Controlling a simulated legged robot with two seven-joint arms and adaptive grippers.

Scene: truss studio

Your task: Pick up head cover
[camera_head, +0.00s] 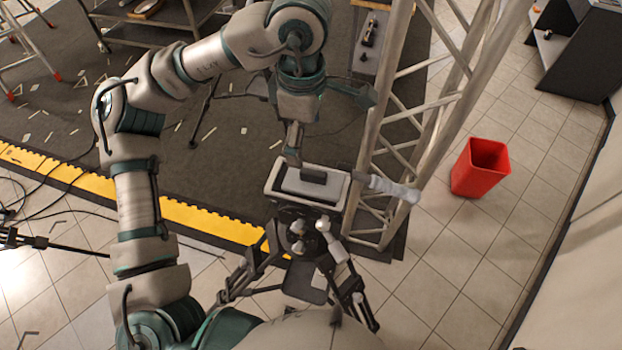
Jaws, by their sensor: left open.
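A pale grey, box-like cover (313,186) with a dark block on top sits on a dark stand in the middle of the head view. I take it to be the head cover. My left gripper (322,158) hangs over it from above, at the end of the arm that arches in from the left. It is open, with one finger near the cover's back left edge. Its other finger is hard to make out against the truss. I cannot tell whether the gripper touches the cover. A pale jointed piece (391,188) sticks out right of the cover. My right gripper is not in view.
A metal truss (378,140) rises close to the right of the cover. A red bin (480,168) stands on the tiles further right. A dark mat (225,150) with a yellow edge (215,222) lies behind. A dark cabinet (575,50) is at the top right.

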